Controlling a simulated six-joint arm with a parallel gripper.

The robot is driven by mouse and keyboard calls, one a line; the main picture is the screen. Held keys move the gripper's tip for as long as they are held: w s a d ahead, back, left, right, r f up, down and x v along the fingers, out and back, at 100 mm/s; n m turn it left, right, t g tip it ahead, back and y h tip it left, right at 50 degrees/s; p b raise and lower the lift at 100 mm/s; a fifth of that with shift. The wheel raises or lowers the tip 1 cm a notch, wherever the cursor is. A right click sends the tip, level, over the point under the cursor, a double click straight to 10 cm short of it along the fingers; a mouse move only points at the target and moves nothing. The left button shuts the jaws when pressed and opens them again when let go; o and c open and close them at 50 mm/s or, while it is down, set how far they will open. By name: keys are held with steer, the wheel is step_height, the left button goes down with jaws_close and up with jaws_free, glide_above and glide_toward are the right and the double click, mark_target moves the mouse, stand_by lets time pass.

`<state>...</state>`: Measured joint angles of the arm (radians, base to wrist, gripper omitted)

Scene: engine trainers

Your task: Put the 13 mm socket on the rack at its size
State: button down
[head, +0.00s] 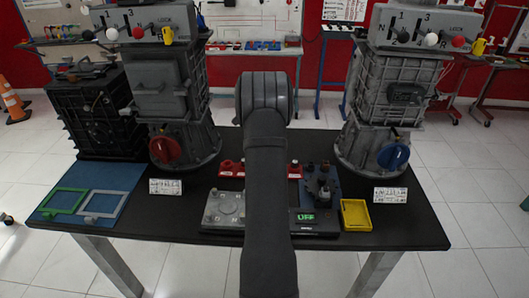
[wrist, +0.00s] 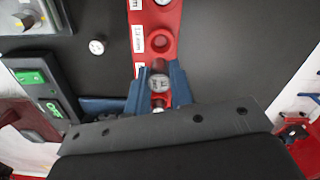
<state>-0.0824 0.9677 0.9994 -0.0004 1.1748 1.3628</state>
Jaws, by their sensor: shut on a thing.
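The red rack (wrist: 171,12) runs up from my gripper in the wrist view, with an empty-looking round seat and white size labels too small to read surely. In the head view the rack (head: 230,170) shows on both sides of my arm, which hides its middle. My gripper (wrist: 158,80) has its two blue fingers shut on a grey round socket (wrist: 158,90), seen from its end, over or at the rack. I cannot tell whether the socket touches the rack, and its size is not readable. My gripper is hidden behind my arm in the head view.
A small pale round piece (wrist: 96,47) is on the black table left of the rack. A panel with a green switch (wrist: 30,77) stands farther left. In the head view, a yellow tray (head: 356,215) lies right of my arm, and tall gearbox trainers (head: 375,110) flank the table.

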steer(key=shift+w+f, duration=0.1)
steer(key=shift+f, duration=2.65)
steer(key=shift+f, duration=0.55)
